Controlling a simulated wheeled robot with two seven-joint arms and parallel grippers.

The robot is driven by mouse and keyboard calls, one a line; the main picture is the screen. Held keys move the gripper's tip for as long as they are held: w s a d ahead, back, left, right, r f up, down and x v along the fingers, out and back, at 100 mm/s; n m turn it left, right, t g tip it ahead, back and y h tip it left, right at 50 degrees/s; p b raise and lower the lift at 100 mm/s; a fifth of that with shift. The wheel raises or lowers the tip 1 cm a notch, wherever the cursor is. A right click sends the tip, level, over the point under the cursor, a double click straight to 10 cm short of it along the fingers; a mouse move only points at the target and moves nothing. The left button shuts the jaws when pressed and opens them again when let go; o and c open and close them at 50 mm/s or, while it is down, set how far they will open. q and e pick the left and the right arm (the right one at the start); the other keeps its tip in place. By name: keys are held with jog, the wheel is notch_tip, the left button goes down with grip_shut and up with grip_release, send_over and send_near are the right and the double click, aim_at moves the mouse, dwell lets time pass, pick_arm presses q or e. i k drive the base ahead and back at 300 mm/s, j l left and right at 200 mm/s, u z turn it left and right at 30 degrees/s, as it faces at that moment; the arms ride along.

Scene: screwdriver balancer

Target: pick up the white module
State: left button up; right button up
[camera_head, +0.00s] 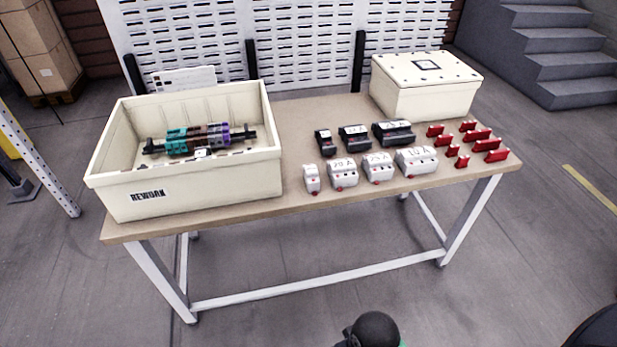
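Several white modules stand in a row near the front edge of the table: a narrow white module (311,178) at the left, then a wider one (343,173), another (378,168), and the widest (416,160) at the right. The wider ones carry labels on top and all show red marks on their fronts. I cannot tell which one the task means. Neither of my grippers can be made out in this view, and nothing touches the modules.
Black modules (354,137) stand behind the white ones, with several red pieces (477,135) to the right. A cream box marked REWORK (190,190) holds a rail with coloured modules (200,139). A closed cream box (428,95) stands back right. The table's front middle (285,206) is clear.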

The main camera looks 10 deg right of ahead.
aim_at(310, 171)
jog(key=j+z, duration=0.35)
jog(key=j, duration=0.4)
jog(key=j+z, duration=0.3)
jog(key=j, duration=0.45)
